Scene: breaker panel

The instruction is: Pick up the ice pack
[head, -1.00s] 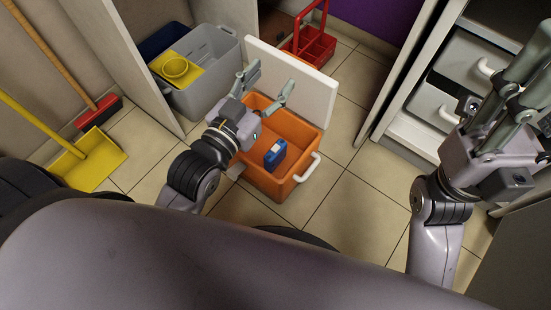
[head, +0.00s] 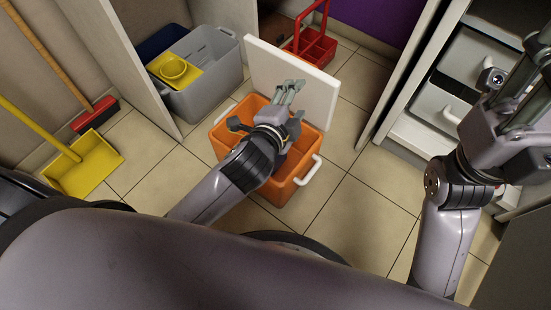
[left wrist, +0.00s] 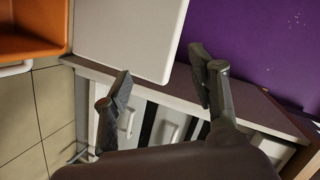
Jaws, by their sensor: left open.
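The orange cooler (head: 285,188) stands open on the floor in the head view, its white lid (head: 318,92) raised behind it. A corner of the cooler (left wrist: 35,45) also shows in the left wrist view. The blue ice pack is hidden now, with my left arm over the cooler. My left gripper (head: 290,90) is over the cooler, pointing toward the lid. In the left wrist view the left gripper (left wrist: 160,63) is open and empty, its fingers apart. My right gripper (head: 522,85) is raised at the right edge, far from the cooler; its opening is unclear.
A grey bin (head: 203,92) with a yellow insert (head: 178,72) stands at the back left, and a red caddy (head: 312,47) behind the lid. A yellow dustpan (head: 88,165) and red broom (head: 95,116) are at left. A drawer cabinet (head: 415,128) is at right. Tiled floor (head: 350,205) is clear.

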